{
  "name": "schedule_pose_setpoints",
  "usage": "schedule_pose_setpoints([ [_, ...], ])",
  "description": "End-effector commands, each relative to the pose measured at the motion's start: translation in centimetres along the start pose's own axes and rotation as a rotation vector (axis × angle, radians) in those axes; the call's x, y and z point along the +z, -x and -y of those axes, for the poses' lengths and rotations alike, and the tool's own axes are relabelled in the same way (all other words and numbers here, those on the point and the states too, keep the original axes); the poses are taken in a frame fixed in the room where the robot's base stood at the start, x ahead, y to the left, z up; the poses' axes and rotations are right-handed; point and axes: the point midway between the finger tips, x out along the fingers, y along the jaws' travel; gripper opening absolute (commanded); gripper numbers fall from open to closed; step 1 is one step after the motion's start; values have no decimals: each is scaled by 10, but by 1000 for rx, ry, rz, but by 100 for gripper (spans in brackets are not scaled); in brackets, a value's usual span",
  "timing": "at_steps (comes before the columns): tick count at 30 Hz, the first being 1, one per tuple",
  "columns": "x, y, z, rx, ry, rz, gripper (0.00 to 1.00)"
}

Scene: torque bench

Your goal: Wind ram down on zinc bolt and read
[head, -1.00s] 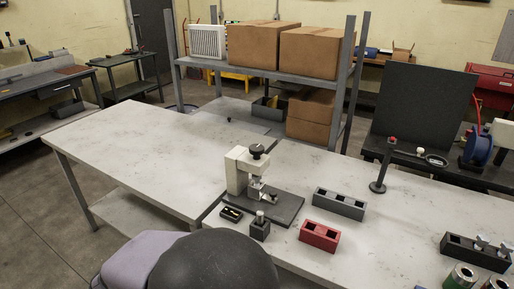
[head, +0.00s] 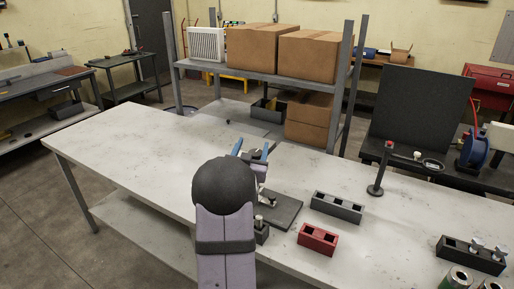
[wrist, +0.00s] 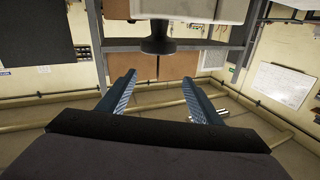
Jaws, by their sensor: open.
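The bench press is mostly hidden behind my arm in the head view; its dark base plate (head: 284,212) shows. In the wrist view, which looks upside down, its pale head (wrist: 190,8) and black top knob (wrist: 157,40) show just beyond my fingertips. My gripper (head: 251,148) has blue fingers, spread and empty; in the wrist view, my gripper (wrist: 160,74) stands apart from the knob, roughly lined up with it. A small dark block (head: 261,235) with a silver bolt (head: 259,221) stands before the press. I cannot tell whether this bolt is zinc, or what sits under the ram.
A grey socketed block (head: 337,208) and a red one (head: 318,239) stand right of the press. A dark rack (head: 470,255) with silver-topped pieces is at far right. The bench's left half is clear.

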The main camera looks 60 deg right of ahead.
Motion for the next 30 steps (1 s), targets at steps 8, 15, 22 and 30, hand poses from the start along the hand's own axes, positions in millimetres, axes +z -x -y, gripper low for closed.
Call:
schedule_pose_setpoints([
  [8, 47, 0, -13, -48, 100, 16, 59],
  [15, 46, -5, -12, -52, 102, 18, 59],
  [22, 46, -26, -10, -52, 102, 20, 59],
  [30, 46, -56, -9, -52, 102, 20, 59],
])
